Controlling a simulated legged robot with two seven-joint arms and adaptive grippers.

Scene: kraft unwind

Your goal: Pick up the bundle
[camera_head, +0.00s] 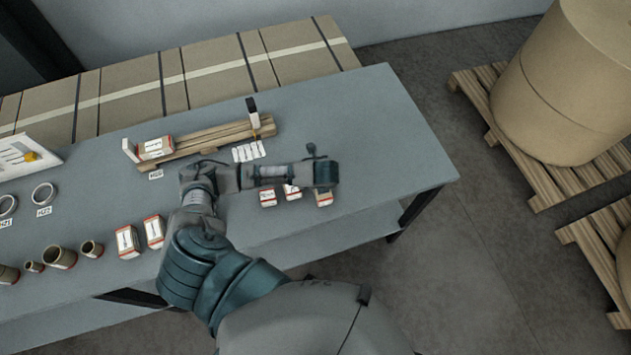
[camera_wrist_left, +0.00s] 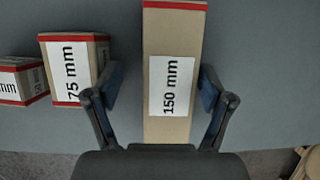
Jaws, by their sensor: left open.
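A stack of long wooden slats (camera_head: 205,141), the most bundle-like thing in view, lies on the grey table, beyond my left arm. My left gripper (camera_head: 325,172) is over the near right part of the table, away from the slats. In the left wrist view my left gripper (camera_wrist_left: 160,85) is open, its fingers on either side of a brown box marked 150 mm (camera_wrist_left: 173,60), with gaps visible beside the box. That box (camera_head: 324,199) also shows partly below the gripper in the head view. My right gripper is not in view.
A 75 mm box (camera_wrist_left: 75,65) and a smaller box (camera_wrist_left: 22,82) stand left of the 150 mm box. Brown tubes (camera_head: 60,257), metal rings (camera_head: 43,193) and two boxes (camera_head: 154,231) are at left. The table's right end (camera_head: 400,130) is clear. A large paper roll (camera_head: 560,90) stands on a pallet.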

